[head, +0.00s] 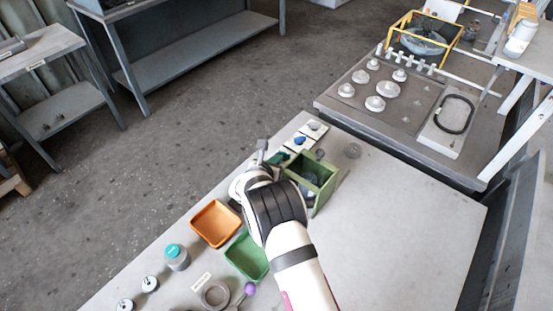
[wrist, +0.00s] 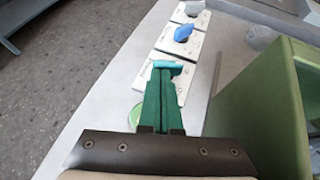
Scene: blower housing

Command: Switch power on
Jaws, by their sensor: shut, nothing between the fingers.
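Three white switch plates lie in a row along the table's edge. In the wrist view the far plate (wrist: 204,20) carries a grey knob (wrist: 194,8), the middle plate (wrist: 195,46) a blue knob (wrist: 183,33), and the near plate (wrist: 183,88) a teal piece (wrist: 170,66) that looks like its knob. My gripper (wrist: 162,76), with dark green fingers, is shut and empty over the near plate. Its tips overlap the teal piece; I cannot tell whether they touch. In the head view my gripper (head: 281,157) is partly hidden by my arm, beside the middle plate (head: 299,143).
A green open-topped housing (head: 325,180) stands close to the right of my gripper. An orange tray (head: 214,223) and a green tray (head: 246,258) lie nearer. The table's right side (head: 400,215) is clear.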

